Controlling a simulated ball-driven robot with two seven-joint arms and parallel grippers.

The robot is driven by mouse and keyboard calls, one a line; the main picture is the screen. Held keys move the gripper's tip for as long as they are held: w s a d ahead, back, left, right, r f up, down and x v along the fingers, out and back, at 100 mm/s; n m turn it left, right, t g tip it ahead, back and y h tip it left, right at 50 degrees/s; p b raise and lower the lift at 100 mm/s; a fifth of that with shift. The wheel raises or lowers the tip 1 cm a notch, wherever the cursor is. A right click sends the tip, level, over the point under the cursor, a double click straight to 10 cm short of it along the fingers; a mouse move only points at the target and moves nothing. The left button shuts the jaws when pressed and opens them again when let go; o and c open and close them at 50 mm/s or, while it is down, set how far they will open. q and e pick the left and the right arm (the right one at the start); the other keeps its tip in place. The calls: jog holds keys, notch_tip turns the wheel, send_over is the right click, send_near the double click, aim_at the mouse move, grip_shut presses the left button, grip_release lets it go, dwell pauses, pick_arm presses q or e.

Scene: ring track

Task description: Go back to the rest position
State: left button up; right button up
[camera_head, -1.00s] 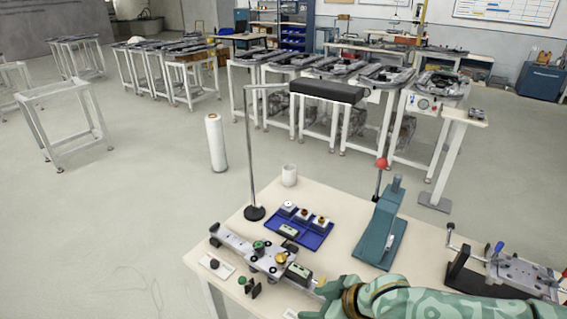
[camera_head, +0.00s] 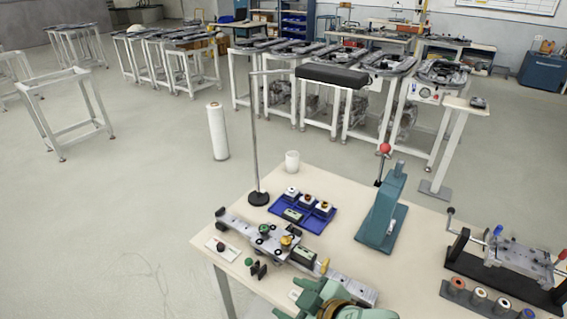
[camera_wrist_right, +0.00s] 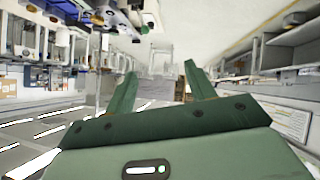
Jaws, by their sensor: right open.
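My right gripper (camera_head: 300,300) shows at the bottom middle of the head view, in green, over the front of the cream table (camera_head: 345,180). It looks empty. In the right wrist view my right gripper (camera_wrist_right: 160,90) has its two green fingers spread wide, with nothing between them. The rest of the right arm is cut off by the bottom edge of the head view. My left gripper is in neither view.
Open floor (camera_head: 120,220) lies to the left.

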jog(key=s+d+f+m+h, duration=0.15)
jog(key=s+d+h, duration=0.25)
jog(key=d, duration=0.5)
jog(key=s+d+m+g+h, duration=0.15)
jog(key=s+d+h, duration=0.25)
jog(key=d, duration=0.5)
jog(key=s+d+f+m+h, duration=0.15)
jog(key=s+d+h, duration=0.25)
jog(key=d, duration=0.5)
jog(key=s+a+f+m+g+y+b, duration=0.1)
jog(key=s+a+f+y, duration=0.15)
jog(key=f, duration=1.25)
jog(key=s+a+f+g+y+b, duration=0.1)
jog(key=s+a+f+g+b, duration=0.15)
jog(key=f, duration=1.25)
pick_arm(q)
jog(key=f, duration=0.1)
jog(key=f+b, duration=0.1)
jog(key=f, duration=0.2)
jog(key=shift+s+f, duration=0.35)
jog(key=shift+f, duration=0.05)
pick_arm(e)
jog(key=s+d+f+m+g, duration=0.1)
jog(key=s+f+m+g, duration=0.1)
jog(key=s+f, duration=1.4)
jog(key=s+m+y, duration=0.1)
jog(key=s, duration=0.2)
jog(key=shift+f, duration=0.15)
